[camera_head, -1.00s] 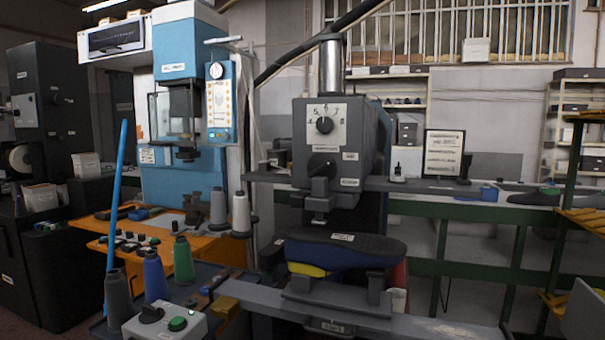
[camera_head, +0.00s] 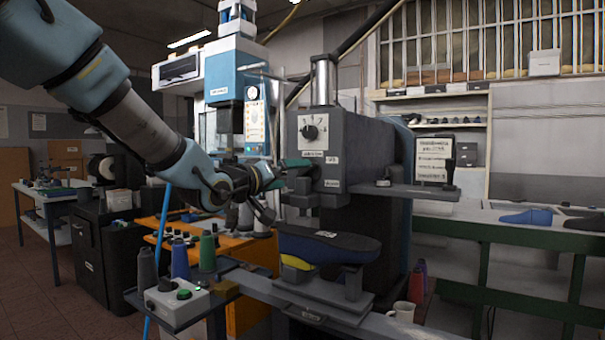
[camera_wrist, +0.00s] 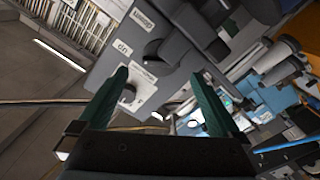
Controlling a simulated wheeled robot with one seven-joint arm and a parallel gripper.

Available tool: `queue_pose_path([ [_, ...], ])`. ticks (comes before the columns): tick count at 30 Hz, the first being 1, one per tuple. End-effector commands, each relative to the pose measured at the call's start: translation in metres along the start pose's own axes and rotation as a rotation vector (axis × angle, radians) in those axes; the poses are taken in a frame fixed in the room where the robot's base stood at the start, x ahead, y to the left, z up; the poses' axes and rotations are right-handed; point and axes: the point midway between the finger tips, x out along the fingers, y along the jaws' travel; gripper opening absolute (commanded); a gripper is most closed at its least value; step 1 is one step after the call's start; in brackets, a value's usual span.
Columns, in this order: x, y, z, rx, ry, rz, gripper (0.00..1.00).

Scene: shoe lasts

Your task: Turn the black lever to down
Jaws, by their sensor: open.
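The grey press (camera_head: 345,140) carries a white dial plate with a black knob (camera_head: 310,132) above the lever area. In the head view, my gripper (camera_head: 299,164) reaches in from the left at the press front, and its green fingers hide most of the lever. In the wrist view, the two green fingers of my gripper (camera_wrist: 165,74) are spread apart with nothing held between them. The black lever (camera_wrist: 155,48) shows ahead, beyond the fingertips, beside the "UP" label. The black knob (camera_wrist: 128,93) shows near the left finger. I cannot tell whether a finger touches the lever.
A dark blue shoe last (camera_head: 330,246) lies on the press support below my gripper. A control box with a green button (camera_head: 178,302) and thread cones (camera_head: 207,254) stand at the lower left. A white mug (camera_head: 402,312) is at the lower right. A grey shelf (camera_head: 415,190) juts from the press.

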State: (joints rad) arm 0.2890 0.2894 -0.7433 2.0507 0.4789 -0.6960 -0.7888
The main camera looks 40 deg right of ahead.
Motion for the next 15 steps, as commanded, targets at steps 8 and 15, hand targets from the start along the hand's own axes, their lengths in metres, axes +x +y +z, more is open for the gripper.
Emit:
queue_pose_path([
  [8, 0.046, 0.001, 0.0, -0.002, -0.002, -0.001, 1.0],
  [15, 0.061, -0.001, 0.0, 0.001, -0.001, -0.003, 1.0],
])
